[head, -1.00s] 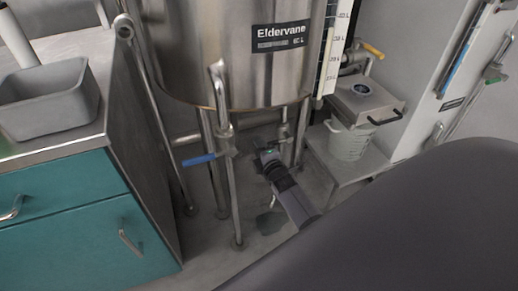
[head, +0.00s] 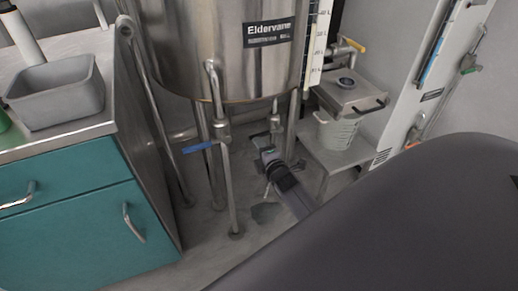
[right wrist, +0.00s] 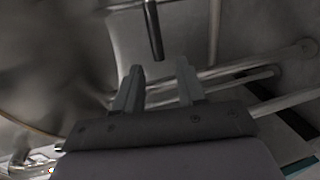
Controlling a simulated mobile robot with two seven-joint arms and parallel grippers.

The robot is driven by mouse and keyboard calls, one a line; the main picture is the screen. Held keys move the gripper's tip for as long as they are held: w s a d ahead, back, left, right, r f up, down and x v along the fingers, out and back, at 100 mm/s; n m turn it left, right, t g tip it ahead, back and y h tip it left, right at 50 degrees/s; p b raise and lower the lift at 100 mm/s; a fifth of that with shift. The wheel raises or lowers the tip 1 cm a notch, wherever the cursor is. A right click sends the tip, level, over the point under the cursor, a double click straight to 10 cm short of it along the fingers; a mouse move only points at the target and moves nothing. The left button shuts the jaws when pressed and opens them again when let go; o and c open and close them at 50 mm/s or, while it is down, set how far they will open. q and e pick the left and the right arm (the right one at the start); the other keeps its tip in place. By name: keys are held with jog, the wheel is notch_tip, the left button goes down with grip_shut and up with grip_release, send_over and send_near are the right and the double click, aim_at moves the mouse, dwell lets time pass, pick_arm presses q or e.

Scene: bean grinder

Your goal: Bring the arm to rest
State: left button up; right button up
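My right gripper (head: 270,157) is low beneath the steel tank, among its legs, with my arm coming in from the lower right. In the right wrist view the two fingers of my right gripper (right wrist: 157,88) stand apart with nothing between them. A dark rod-like piece (right wrist: 154,30) shows beyond the fingertips, apart from them. My left gripper is in neither view.
The steel tank (head: 232,75) stands on several legs. A bean grinder (head: 350,92) sits above a white bucket (head: 337,132) on a low stand. A teal cabinet (head: 85,235) with a grey basin (head: 60,92) is at left.

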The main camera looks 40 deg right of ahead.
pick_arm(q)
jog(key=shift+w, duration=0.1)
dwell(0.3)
